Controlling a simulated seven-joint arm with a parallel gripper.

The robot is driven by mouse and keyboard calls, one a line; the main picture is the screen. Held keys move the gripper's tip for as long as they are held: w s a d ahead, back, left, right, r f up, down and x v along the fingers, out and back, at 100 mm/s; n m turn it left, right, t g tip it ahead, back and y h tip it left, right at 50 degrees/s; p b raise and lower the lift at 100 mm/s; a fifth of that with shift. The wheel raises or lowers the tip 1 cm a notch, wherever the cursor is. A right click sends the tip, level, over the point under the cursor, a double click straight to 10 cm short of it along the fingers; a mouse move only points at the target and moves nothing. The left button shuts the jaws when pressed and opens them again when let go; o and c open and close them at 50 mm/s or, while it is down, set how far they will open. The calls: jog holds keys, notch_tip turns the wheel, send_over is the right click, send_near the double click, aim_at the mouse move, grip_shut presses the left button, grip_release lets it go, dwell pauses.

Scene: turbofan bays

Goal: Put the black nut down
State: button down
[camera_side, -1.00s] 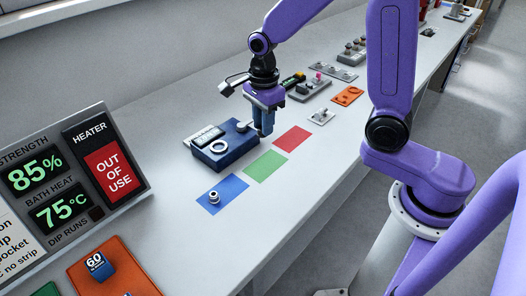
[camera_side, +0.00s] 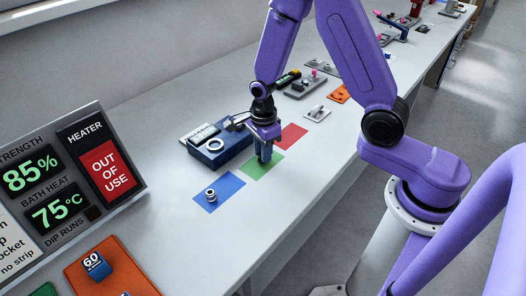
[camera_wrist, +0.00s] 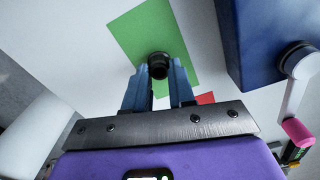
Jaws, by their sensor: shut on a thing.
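My gripper (camera_side: 264,158) is low over the green mat (camera_side: 258,172) in the side view. In the wrist view my gripper (camera_wrist: 158,78) has its blue fingers on either side of a black nut (camera_wrist: 158,64), which is held at their tips. Behind the nut lies the green mat (camera_wrist: 130,35). Whether the nut touches the mat cannot be told. In the side view the nut is hidden or too small to make out.
A blue mat (camera_side: 232,184) with a silver nut (camera_side: 211,194) lies in front. A red mat (camera_side: 293,135) lies beyond the green one. A blue device (camera_side: 222,152) with a white ring stands left of my gripper; its side (camera_wrist: 255,45) shows at right in the wrist view.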

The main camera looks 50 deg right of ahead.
jog(key=shift+f, duration=0.3)
jog(key=c, duration=0.9)
grip_release()
jog(key=shift+f, duration=0.1)
jog(key=shift+c, duration=0.2)
